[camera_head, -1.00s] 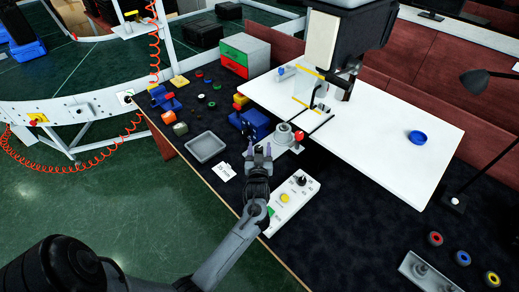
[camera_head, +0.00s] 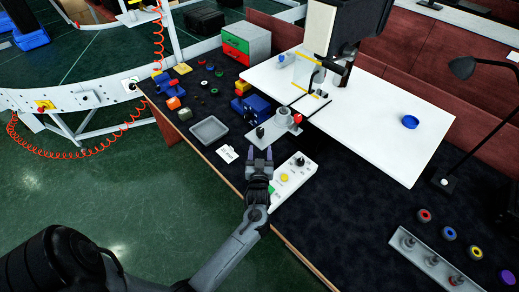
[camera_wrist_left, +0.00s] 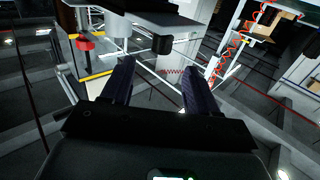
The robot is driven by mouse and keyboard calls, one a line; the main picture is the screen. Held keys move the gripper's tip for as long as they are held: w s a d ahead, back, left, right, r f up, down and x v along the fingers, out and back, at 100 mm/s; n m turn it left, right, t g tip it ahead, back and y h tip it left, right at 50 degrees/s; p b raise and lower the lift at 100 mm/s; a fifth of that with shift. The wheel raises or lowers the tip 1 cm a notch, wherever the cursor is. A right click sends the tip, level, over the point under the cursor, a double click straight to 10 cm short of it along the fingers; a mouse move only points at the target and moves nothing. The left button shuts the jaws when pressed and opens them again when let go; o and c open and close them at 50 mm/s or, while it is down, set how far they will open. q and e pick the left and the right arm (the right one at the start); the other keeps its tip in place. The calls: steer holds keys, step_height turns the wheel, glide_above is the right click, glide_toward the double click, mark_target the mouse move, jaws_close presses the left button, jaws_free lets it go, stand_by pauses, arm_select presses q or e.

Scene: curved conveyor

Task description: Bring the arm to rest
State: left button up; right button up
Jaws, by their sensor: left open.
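My left gripper (camera_head: 260,155) hangs over the near edge of the dark table, with its arm coming in from the lower left. Its two fingers are apart with nothing between them. The left wrist view shows the same open fingers (camera_wrist_left: 158,92), also empty. In the head view the gripper is just left of a white control box (camera_head: 288,184) with a yellow button, overlapping its near part; I cannot tell whether they touch. My right gripper is not in view.
A grey tray (camera_head: 209,131) and a white card (camera_head: 227,154) lie left of the gripper. A grey fixture with a red knob (camera_head: 297,118) stands beyond it. A white board (camera_head: 385,140) bears a blue ring (camera_head: 410,121). A peg rack (camera_head: 433,262) is at lower right.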

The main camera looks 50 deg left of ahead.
arm_select(q)
steer(key=shift+w+a, duration=0.1)
steer(key=s+f+m+h, duration=0.1)
steer(key=s+f+m, duration=0.2)
steer(key=s+f, duration=0.3)
steer(key=s+d+r+m+g+h, duration=0.1)
steer(key=s+d+m+h, duration=0.2)
steer(key=s+d+h, duration=0.45)
steer(key=s+d+r+m+g+h, duration=0.1)
steer(key=s+d+m+g+h, duration=0.2)
steer(key=d, duration=0.8)
steer(key=s+d+r+m+g+h, duration=0.2)
steer(key=s+d+g, duration=0.3)
steer(key=s, duration=0.5)
step_height(320, 180, up, 20)
steer(key=p, duration=2)
steer(key=shift+r, duration=0.15)
